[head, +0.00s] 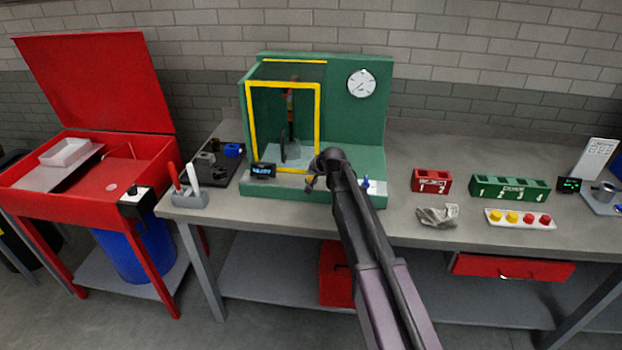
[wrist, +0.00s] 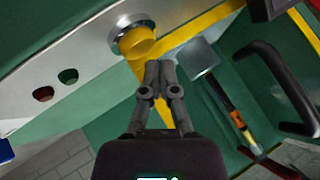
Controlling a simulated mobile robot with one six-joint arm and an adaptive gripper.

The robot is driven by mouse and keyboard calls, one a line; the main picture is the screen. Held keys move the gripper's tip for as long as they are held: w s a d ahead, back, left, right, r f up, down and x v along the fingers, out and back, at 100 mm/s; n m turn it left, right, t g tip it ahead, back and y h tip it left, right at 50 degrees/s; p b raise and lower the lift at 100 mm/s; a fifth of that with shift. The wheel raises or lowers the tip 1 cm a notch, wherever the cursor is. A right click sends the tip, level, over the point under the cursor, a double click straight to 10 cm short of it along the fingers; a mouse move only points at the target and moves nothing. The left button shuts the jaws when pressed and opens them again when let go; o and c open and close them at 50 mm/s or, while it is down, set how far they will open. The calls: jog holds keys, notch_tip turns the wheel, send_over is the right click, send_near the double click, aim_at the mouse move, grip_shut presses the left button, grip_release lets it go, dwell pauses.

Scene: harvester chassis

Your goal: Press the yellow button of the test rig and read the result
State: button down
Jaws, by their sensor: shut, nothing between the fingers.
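The test rig (head: 343,135) is a green housing on the grey bench, with a yellow-framed window and a round dial (head: 361,83). A small dark display (head: 263,170) with blue figures sits at its front left; I cannot read the figures. The yellow button (wrist: 137,42), in a metal ring, shows at the top of the wrist view. In the wrist view my gripper (wrist: 159,66) is shut and empty, its tips just below the button; I cannot tell whether they touch it. In the head view my gripper (head: 314,184) is at the rig's front, and my arm hides the button.
Two dark round lamps (wrist: 56,85) sit on the same metal panel. A black handle (wrist: 277,85) is on the rig. A red parts washer (head: 70,180) stands left. Red (head: 431,181) and green (head: 510,187) bins, a crumpled rag (head: 437,216) and a button tray (head: 520,227) lie right.

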aim_at(312, 178)
jog(key=shift+f, duration=0.2)
jog(key=shift+f+b, duration=0.25)
jog(key=shift+b, duration=0.2)
jog(key=shift+f+b, duration=0.4)
jog(key=shift+b, duration=0.05)
dwell(0.8)
jog(key=shift+r, duration=0.1)
dwell(0.3)
jog(key=shift+r+p, duration=0.8)
jog(key=shift+p, duration=0.15)
notch_tip(312, 178, up, 5)
jog(key=p, duration=0.5)
dwell(0.8)
